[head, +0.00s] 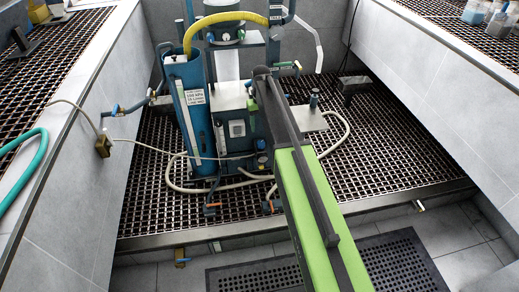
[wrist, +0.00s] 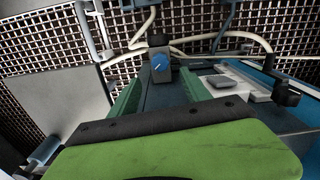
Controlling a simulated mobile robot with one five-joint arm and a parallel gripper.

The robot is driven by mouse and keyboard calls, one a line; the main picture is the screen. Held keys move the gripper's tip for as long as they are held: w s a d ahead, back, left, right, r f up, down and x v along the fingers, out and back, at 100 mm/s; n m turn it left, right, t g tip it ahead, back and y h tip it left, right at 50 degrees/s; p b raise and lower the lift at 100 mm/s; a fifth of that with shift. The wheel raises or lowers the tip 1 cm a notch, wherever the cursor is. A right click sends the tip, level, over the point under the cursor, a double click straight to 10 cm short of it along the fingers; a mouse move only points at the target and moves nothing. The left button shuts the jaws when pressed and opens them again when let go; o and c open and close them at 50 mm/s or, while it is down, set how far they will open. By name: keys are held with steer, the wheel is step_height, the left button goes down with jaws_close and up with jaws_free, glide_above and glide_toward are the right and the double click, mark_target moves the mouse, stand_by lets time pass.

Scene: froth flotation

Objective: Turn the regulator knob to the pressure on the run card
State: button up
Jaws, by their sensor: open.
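A blue round knob with a pale mark (wrist: 160,61) sits on a dark block in the wrist view, and I take it as the regulator knob. A small blue round face low on the machine in the head view (head: 262,158) looks like the same part. My gripper (wrist: 160,79) is open, with one green finger on each side of the view. The knob appears between and beyond the fingertips; I cannot tell the gap. A white card (head: 195,97) on the blue column seems to include "100 kPa"; its other lines are too small to read surely.
The blue column (head: 187,125) and a yellow hose (head: 225,18) stand left of my arm. A pale hose (head: 175,183) loops around the machine's foot. A black knob (wrist: 287,93) shows at right in the wrist view. Open grating (head: 400,150) lies to the right.

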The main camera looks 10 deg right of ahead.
mark_target(261, 142)
step_height(261, 142, down, 10)
steer(key=b, duration=0.8)
steer(key=shift+r, duration=0.25)
